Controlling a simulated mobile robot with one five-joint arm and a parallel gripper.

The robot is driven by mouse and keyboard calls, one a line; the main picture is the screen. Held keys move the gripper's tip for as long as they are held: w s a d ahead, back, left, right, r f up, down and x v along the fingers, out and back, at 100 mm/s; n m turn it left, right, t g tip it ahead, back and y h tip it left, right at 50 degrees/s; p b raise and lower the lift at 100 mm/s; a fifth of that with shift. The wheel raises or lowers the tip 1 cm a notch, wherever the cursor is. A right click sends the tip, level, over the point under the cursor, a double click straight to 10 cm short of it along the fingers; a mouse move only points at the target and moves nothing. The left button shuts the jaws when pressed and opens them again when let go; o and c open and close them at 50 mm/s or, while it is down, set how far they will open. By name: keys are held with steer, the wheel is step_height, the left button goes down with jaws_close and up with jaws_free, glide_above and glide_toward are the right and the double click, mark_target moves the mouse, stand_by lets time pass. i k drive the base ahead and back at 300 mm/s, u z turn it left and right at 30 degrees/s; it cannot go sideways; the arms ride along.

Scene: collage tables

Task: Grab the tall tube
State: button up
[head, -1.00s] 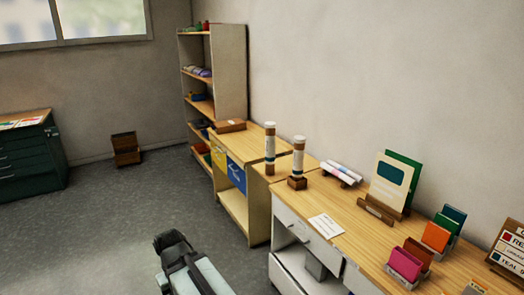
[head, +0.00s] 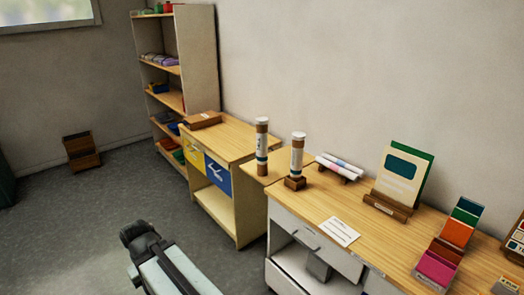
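Two upright tubes with white caps and brown and white bodies stand near the left end of the long wooden table. The left tube (head: 262,147) stands farther back, on the wooden surface between the long table and the cabinet. The right tube (head: 297,157) stands in a small brown wooden stand (head: 295,183) on the long table. Which one is taller I cannot tell for sure. My gripper (head: 140,234) is dark, at the lower left over the grey floor, apart from both tubes. Whether its fingers are open does not show.
The long table (head: 310,208) holds a white card (head: 340,231), rolled tubes (head: 339,167), a board stand (head: 388,206) and a coloured card rack (head: 448,246). A wooden cabinet (head: 240,136) and a tall shelf (head: 197,60) stand behind.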

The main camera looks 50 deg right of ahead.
mark_target(261, 130)
steer(key=z, duration=0.25)
steer(key=i, duration=1)
steer(key=u, duration=0.05)
